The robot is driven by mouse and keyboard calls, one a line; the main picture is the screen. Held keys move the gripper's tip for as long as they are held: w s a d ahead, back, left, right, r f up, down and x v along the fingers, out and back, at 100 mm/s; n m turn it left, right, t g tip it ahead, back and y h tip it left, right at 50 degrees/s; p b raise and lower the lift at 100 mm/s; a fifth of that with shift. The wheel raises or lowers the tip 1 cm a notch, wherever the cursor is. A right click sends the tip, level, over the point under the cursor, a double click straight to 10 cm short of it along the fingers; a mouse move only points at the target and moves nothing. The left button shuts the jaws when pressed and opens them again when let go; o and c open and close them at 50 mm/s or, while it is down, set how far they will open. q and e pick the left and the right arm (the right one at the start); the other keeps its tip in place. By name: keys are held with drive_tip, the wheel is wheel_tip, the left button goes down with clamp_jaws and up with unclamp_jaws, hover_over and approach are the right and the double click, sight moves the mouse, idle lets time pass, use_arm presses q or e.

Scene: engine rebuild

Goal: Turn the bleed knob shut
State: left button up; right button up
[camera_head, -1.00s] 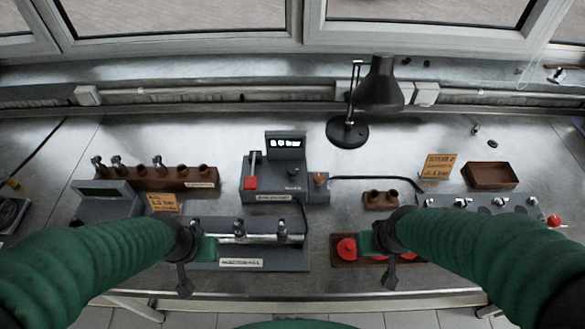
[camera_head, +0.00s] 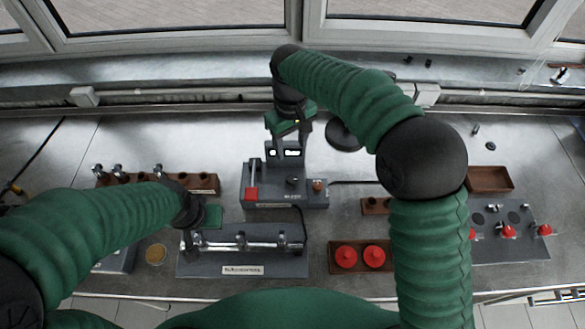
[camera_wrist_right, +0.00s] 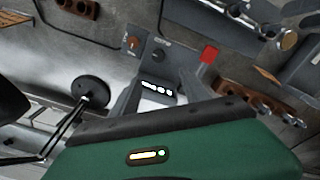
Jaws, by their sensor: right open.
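The grey bench unit (camera_head: 262,197) stands at mid-table with a red-ended lever (camera_head: 251,193). Its small black knob (camera_head: 293,181) sits above a label that seems to read "BLEED". A brown-orange knob (camera_head: 319,186) is at the unit's right end. In the right wrist view the black knob (camera_wrist_right: 157,55) and the lit display (camera_wrist_right: 157,88) show clear of the gripper. My right gripper (camera_head: 288,138) is open, pointing down over the back of the unit by the display, behind the black knob and apart from it. My left gripper (camera_head: 190,242) hangs at the left end of the rail fixture; its jaw opening is unclear.
The rail fixture (camera_head: 210,268) lies in front of the unit. A brown tray (camera_head: 360,268) with two red caps is right of it. A grey plate (camera_head: 510,248) with red caps is farther right. The desk lamp (camera_wrist_right: 92,90) stands near the right gripper.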

wheel_tip(320, 180, down, 4)
drive_tip(key=p, duration=0.3)
hover_over(292, 178)
drive_tip(key=f, duration=0.7)
drive_tip(key=shift+d, duration=0.2)
drive_tip(key=f, duration=0.4)
drive_tip(key=shift+s+a+p, duration=0.1)
drive_tip(key=shift+a+p, duration=0.1)
drive_tip(key=shift+p, duration=0.1)
drive_tip(key=shift+s+f, duration=0.15)
drive_tip(key=shift+f, duration=0.15)
use_arm(q)
drive_tip(key=v, duration=0.3)
drive_tip(key=shift+w+r, duration=0.15)
drive_tip(key=shift+r, duration=0.3)
drive_tip(key=shift+d, duration=0.15)
use_arm(e)
drive_tip(key=shift+d+f, duration=0.1)
drive_tip(key=shift+c, duration=0.3)
drive_tip(key=shift+w, duration=0.2)
drive_tip(key=c, duration=0.5)
use_arm(q)
drive_tip(key=shift+w, duration=0.2)
use_arm(e)
clamp_jaws()
